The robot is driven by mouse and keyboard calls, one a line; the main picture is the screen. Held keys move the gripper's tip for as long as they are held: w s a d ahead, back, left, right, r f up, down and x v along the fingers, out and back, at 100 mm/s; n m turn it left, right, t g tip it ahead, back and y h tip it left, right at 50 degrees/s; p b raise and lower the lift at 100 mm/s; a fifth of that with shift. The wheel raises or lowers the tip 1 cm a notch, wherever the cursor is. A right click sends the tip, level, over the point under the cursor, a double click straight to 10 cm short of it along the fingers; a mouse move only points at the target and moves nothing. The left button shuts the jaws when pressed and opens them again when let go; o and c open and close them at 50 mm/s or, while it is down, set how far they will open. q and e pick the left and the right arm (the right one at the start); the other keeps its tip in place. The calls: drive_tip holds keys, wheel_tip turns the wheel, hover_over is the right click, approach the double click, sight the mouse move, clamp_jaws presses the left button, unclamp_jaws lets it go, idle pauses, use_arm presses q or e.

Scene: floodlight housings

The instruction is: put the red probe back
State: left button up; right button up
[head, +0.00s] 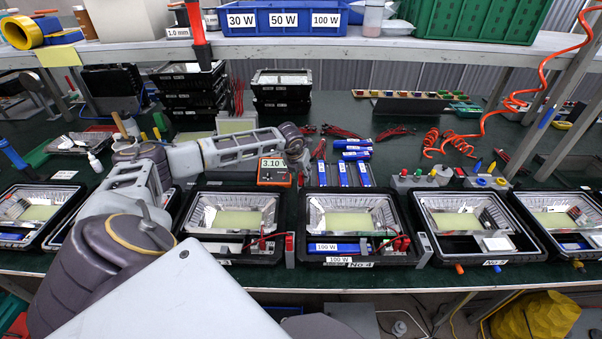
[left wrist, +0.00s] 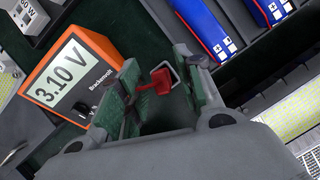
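The red probe (left wrist: 157,81) shows in the left wrist view between the green-padded fingers of my left gripper (left wrist: 166,84). A gap shows between the fingers, and the probe does not visibly span it. A small grey square-rimmed holder (left wrist: 177,72) lies just beyond the probe. The orange meter (left wrist: 80,78), reading 3.10 V, stands beside the fingers; in the head view the meter (head: 274,171) is left of and below my left gripper (head: 296,163). My right gripper is not in view.
Blue drivers (head: 345,173) stand close to the right of my left gripper. Open floodlight housings (head: 348,215) line the bench front. Stacked black housings (head: 281,90) stand behind, under a shelf (head: 440,45).

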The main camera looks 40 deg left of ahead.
use_arm(q)
drive_tip(key=shift+r, duration=0.1)
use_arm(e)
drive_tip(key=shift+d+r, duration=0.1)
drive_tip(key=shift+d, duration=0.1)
use_arm(q)
drive_tip(key=shift+r, duration=0.15)
drive_tip(key=shift+r+p, duration=0.35)
drive_tip(key=shift+p, duration=0.25)
drive_tip(key=shift+r, duration=0.4)
drive_tip(key=v, duration=1.1)
drive_tip(key=shift+b, duration=0.35)
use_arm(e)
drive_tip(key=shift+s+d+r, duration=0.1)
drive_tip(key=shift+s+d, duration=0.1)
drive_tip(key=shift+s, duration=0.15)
